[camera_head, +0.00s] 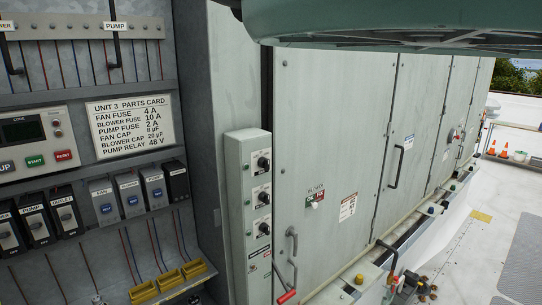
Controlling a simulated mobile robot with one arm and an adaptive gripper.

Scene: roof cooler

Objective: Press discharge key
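No key with a readable "discharge" label shows. Three grey modules with blue keys stand in a row in the open cabinet: the left module (103,196), the middle module (130,190) and the right module (155,186). The writing on their blue keys is too small to read surely. A control panel (20,110) above them has a dark display (22,130), a dark key (6,166) cut by the left edge, a green START key (35,161) and a red RESET key (63,156). My gripper is not in view.
A parts card (131,124) hangs above the modules. Dark modules (64,212) stand at left; yellow holders (170,280) sit below. A knob box (250,195) and closed doors (330,100) stand right of the cabinet. A green-grey body (390,20) overhangs.

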